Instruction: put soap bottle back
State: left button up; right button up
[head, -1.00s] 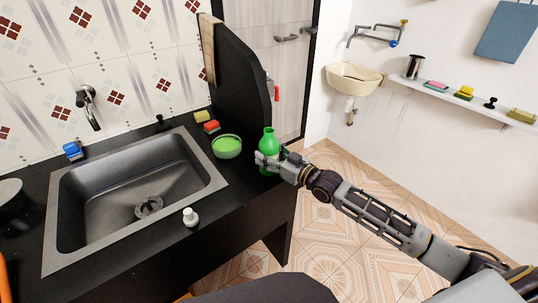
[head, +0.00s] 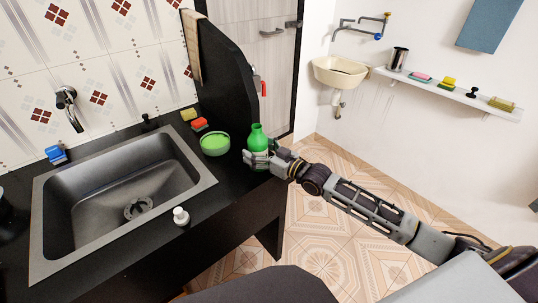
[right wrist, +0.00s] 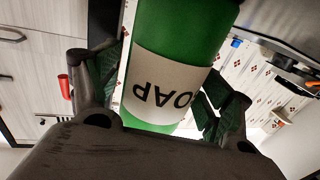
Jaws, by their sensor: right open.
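The green soap bottle (head: 257,135) stands upright on the black counter near its right end, beside the green bowl. In the right wrist view the bottle, with its white label reading SOAP (right wrist: 160,88), fills the space between the fingers. My right gripper (head: 258,160) is open, with its fingers on either side of the bottle's lower body. In the wrist view the open right gripper (right wrist: 158,95) has one finger at each side of the label; firm contact cannot be told. The bottle's base is partly hidden by the fingers. My left gripper is not in view.
A small white bottle (head: 181,216) stands by the sink (head: 60,235). A black partition (head: 225,80) rises behind. A wall shelf (head: 450,93) holds several items.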

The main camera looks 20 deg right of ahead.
aim_at(266, 153)
jog(key=shift+s+d, duration=0.3)
jog(key=shift+s, duration=0.05)
jog(key=shift+v, duration=1.1)
jog(key=shift+s+d+p, duration=0.25)
jog(key=shift+s+p, duration=0.05)
jog(key=shift+s, duration=0.2)
jog(key=shift+v, duration=1.15)
jog(key=shift+s+d, duration=0.3)
jog(key=shift+s, duration=0.1)
jog(key=shift+s+d+r+p, duration=0.1)
jog(key=shift+s+d+p, duration=0.25)
jog(key=shift+s, duration=0.25)
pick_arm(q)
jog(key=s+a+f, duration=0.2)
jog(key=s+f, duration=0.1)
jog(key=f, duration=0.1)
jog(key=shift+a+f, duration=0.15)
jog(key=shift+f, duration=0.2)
pick_arm(e)
jog(key=shift+v, duration=1.55)
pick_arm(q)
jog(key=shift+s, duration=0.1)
